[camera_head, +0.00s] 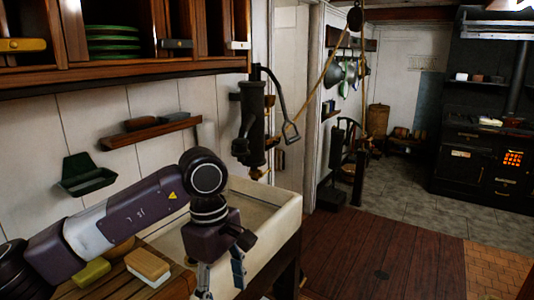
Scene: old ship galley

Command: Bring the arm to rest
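My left arm (130,215) reaches in from the lower left over the wooden counter beside the sink. My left gripper (221,284) points down in front of the white sink (280,213). Its two fingers are apart and nothing shows between them. The lowest part of the fingertips is close to the bottom edge of the picture. My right gripper is not in view.
A brush (148,265) and a yellow-green sponge (91,273) lie on the counter (160,290) close to my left arm. A hand pump (252,125) stands behind the sink. Open wooden floor (390,260) lies to the right, with a black stove (485,160) beyond.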

